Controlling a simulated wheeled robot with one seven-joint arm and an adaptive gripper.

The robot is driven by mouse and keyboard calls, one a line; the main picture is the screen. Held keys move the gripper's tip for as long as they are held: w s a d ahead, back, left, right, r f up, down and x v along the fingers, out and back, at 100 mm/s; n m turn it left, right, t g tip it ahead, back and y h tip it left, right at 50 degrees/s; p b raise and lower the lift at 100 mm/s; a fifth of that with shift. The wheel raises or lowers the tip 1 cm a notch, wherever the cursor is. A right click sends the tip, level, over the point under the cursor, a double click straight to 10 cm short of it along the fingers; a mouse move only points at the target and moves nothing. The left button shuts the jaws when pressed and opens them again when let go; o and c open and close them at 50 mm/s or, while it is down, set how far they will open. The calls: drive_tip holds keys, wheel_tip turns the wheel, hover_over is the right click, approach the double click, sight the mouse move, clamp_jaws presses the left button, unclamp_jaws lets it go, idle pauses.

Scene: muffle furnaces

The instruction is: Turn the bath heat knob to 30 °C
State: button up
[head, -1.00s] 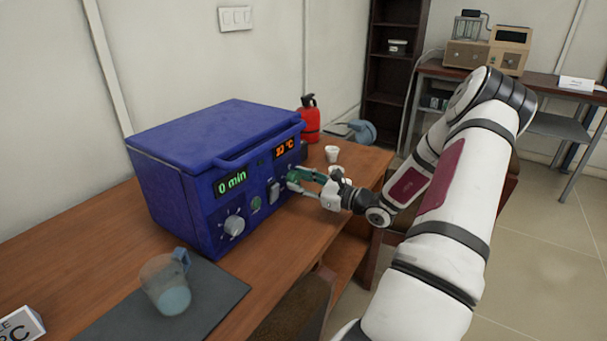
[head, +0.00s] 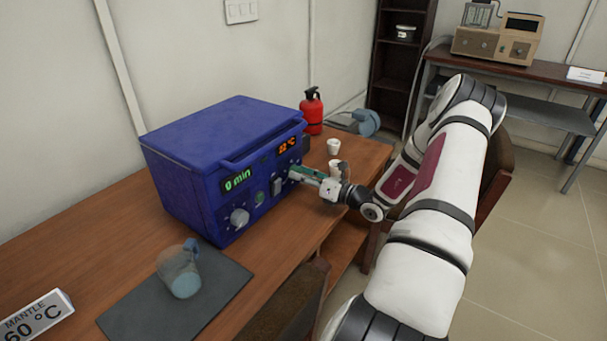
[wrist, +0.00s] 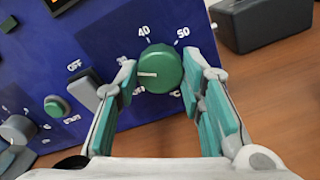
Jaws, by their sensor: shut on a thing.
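The blue bath unit (head: 185,150) stands on the wooden table. Its orange display (head: 287,145) is too small to read surely. In the wrist view the round green heat knob (wrist: 160,67) sits on the front panel, with marks 40 and 50 above it. Its white pointer line points left; the mark there is hidden behind the left finger. My gripper (wrist: 158,76) is shut on the knob, one finger at each side. In the head view my gripper (head: 297,174) is at the right part of the panel and hides the knob.
A green button (wrist: 56,106) and a grey OFF switch (wrist: 89,93) sit left of the knob. A grey knob (head: 240,217) is below the "0 min" display (head: 237,180). Two white cups (head: 334,147) stand close behind my gripper. A mug (head: 180,272) stands on a dark mat (head: 120,318).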

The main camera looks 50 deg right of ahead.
idle(0.5)
drive_tip(key=o, duration=1.1)
drive_tip(key=shift+o, duration=0.2)
drive_tip(key=s, duration=0.4)
drive_tip(key=s+d, duration=0.1)
drive_tip(key=s, duration=0.7)
drive_tip(key=shift+d, duration=0.35)
